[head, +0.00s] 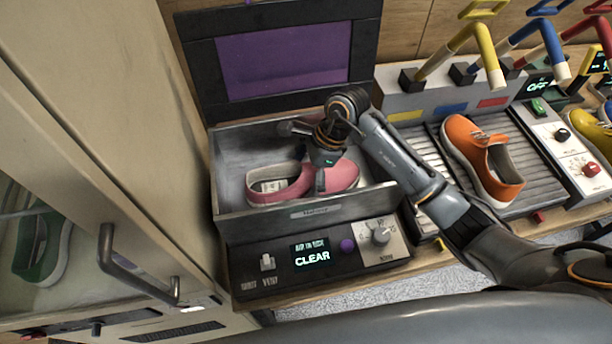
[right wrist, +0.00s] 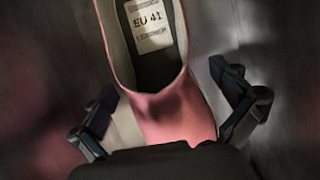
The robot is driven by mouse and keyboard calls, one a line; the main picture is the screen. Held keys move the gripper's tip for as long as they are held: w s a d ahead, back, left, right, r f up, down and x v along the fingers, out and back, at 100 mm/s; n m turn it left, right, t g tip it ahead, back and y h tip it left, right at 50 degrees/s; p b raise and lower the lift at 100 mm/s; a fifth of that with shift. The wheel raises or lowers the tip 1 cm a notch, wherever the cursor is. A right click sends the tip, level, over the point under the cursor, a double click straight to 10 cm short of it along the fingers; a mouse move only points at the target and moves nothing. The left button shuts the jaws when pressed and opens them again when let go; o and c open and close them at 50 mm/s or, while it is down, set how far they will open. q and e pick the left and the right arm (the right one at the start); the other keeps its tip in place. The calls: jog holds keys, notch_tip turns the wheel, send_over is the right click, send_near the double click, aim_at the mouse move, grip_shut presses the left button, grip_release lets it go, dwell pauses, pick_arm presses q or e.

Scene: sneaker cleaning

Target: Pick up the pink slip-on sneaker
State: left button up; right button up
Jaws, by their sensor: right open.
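The pink slip-on sneaker (head: 340,176) lies in an open grey metal box (head: 385,192) at the centre left of the head view. Its opening faces left and its toe right. My right gripper (head: 322,182) points down over the sneaker and hides part of its middle. In the right wrist view, the sneaker (right wrist: 175,115) shows between the two spread fingers of my right gripper (right wrist: 178,110), one on each side. The insole label reads EU 41. I cannot tell whether the fingers touch it. My left gripper is not in view.
The box's lid with a purple panel (head: 283,62) stands open behind. A control panel (head: 315,252) in front reads CLEAR. An orange sneaker (head: 482,160) sits on a ribbed tray to the right. A tall cabinet (head: 110,120) with a handle stands close on the left.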

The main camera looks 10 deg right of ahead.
jog(key=shift+x, duration=1.05)
jog(key=shift+r, duration=0.1)
jog(key=c, duration=1.3)
